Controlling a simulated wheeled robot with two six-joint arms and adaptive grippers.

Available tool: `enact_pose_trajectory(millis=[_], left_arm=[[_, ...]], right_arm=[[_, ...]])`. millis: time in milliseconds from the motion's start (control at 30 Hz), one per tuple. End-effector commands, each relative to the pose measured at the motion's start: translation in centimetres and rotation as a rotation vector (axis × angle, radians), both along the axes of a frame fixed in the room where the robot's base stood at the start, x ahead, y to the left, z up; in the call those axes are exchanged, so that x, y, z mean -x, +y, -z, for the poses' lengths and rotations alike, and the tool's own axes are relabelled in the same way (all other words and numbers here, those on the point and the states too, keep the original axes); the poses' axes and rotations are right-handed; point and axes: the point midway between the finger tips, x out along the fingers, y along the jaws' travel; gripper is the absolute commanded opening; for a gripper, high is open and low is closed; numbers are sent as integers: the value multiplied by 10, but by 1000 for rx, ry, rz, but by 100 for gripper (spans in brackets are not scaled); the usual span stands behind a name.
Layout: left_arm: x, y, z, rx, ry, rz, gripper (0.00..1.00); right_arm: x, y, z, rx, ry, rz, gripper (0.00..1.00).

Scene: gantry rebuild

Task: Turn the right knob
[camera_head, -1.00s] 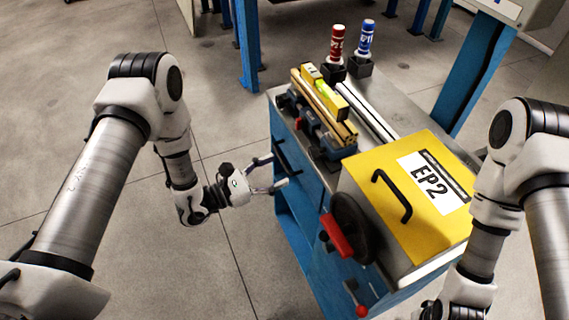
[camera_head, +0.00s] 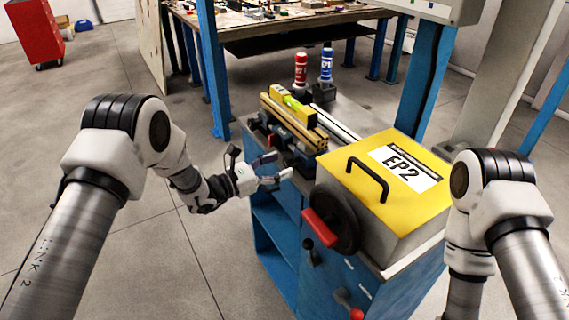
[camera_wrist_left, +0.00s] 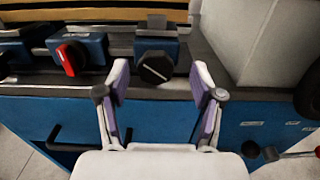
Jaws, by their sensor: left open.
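The right knob (camera_wrist_left: 156,67) is a round black knob with a pale line across its face, on the front of a blue block in the left wrist view. A red knob (camera_wrist_left: 68,58) sits on another blue block to its left. My left gripper (camera_wrist_left: 160,80) is open, its two fingers either side of the black knob in the picture and pointing at it; I see no contact. In the head view the left gripper (camera_head: 279,168) is at the cart's front edge, by the blue blocks. My right gripper is out of view; only its arm shows.
The blue cart (camera_head: 272,235) carries a yellow-topped box (camera_head: 350,165) marked EP2, with a black handwheel (camera_head: 333,222) and red grip right of the gripper. A yellow level (camera_head: 299,110) lies on bars behind the knobs. Red (camera_head: 301,72) and blue (camera_head: 327,65) bottles stand behind.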

Motion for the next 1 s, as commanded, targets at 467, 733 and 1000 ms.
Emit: enact_pose_trajectory(millis=[467, 733, 1000], left_arm=[[-13, -18, 1, 0, 1, -1, 45], [-13, -18, 2, -4, -2, -1, 8], [-13, -19, 11, -147, -202, -1, 8]], right_arm=[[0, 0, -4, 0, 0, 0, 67], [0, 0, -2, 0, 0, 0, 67], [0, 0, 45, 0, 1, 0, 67]])
